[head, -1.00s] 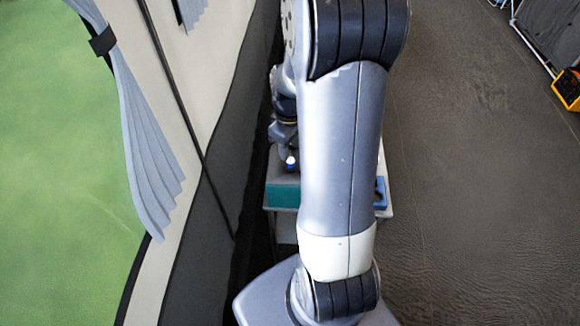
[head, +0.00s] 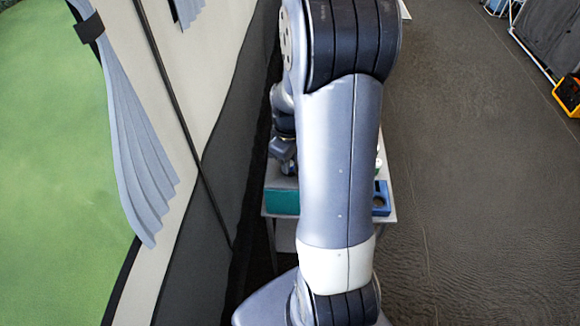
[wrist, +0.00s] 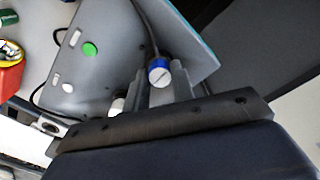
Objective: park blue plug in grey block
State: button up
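The blue plug (wrist: 159,74), with a white end and a dark cable, sits between the two fingertips of my gripper (wrist: 163,82) in the wrist view. The fingers stand close on either side of it and appear shut on it. In the head view my gripper (head: 283,152) is beyond the teal box, partly behind my arm, and the plug cannot be seen. A small light grey block (wrist: 50,126) with a dark opening shows at lower left in the wrist view; I cannot tell for sure that it is the task's grey block.
A grey panel (wrist: 105,75) carries a green button (wrist: 89,49) and white parts. A white plug (wrist: 117,107) and cables lie near my gripper. The teal box (head: 283,201) and a blue holder (head: 381,198) are on the table. A red container (wrist: 10,75) is at left.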

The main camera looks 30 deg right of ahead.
jog(key=c, duration=0.3)
jog(key=shift+r, duration=0.2)
jog(key=shift+r+p, duration=1.35)
jog(key=shift+r, duration=0.2)
jog(key=shift+r, duration=0.1)
jog(key=shift+r, duration=0.15)
notch_tip(320, 180, up, 3)
jog(key=p, duration=0.3)
jog(key=shift+r, duration=0.15)
jog(key=w+d+f+p, duration=0.1)
jog(key=w+d+f, duration=0.1)
jog(key=w+d, duration=0.6)
jog(key=w+d+f+p, duration=0.1)
jog(key=w+d+f, duration=0.1)
jog(key=w+d, duration=0.6)
jog(key=shift+w+d, duration=0.2)
jog(key=shift+w, duration=2.35)
